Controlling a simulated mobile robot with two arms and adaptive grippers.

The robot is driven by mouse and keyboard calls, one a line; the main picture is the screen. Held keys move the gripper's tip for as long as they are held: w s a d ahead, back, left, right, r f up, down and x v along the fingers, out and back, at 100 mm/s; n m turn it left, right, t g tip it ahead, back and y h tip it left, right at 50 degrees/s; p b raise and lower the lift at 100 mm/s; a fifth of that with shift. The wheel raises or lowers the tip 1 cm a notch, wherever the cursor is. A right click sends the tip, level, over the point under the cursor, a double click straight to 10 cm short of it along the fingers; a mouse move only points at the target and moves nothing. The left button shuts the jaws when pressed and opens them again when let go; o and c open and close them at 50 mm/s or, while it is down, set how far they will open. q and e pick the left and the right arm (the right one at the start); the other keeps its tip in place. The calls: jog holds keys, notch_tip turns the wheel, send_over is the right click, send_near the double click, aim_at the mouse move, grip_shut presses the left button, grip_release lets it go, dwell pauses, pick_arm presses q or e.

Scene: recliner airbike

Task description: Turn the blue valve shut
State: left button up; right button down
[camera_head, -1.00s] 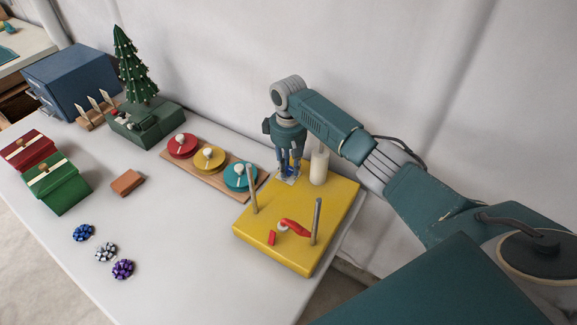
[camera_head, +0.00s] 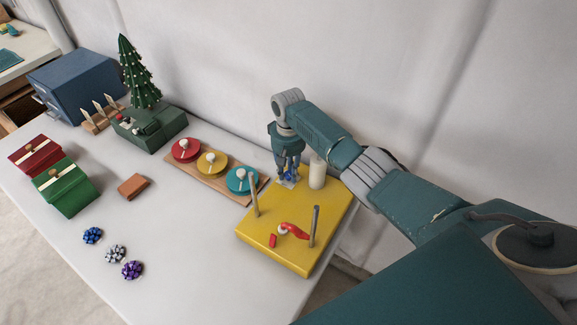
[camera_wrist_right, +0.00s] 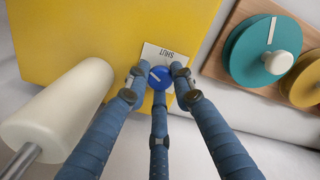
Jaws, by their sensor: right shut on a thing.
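The blue valve (camera_wrist_right: 152,78) is a round blue knob with a white line on it. It sits on a white plate marked SHUT (camera_wrist_right: 168,54) near the edge of the yellow board (camera_head: 273,248). The white line lies aslant and points toward the plate's lettering side. My right gripper (camera_head: 287,178) comes down on the valve from above. In the right wrist view its fingers (camera_wrist_right: 158,82) close around the knob. In the head view the fingers mostly hide the valve. My left gripper is not in view.
A cream cylinder (camera_head: 317,173) stands close beside my right gripper. A wooden rack (camera_head: 216,189) with red, yellow and teal discs lies to the left.

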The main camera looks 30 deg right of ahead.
jog(key=m+p, duration=0.1)
jog(key=m, duration=0.1)
jog(key=shift+r+m+p, duration=0.2)
jog(key=shift+m+p, duration=0.15)
jog(key=shift+m, duration=0.05)
jog(key=m+p, duration=0.1)
jog(key=m, duration=0.2)
jog(key=shift+w+m+p, duration=0.1)
jog(key=shift+m+p, duration=0.2)
jog(key=m+p, duration=0.1)
jog(key=m, duration=0.2)
jog(key=shift+d+f+m, duration=0.1)
jog(key=shift+m, duration=1.4)
jog(key=c, duration=1.5)
grip_release()
jog(key=shift+o, duration=0.2)
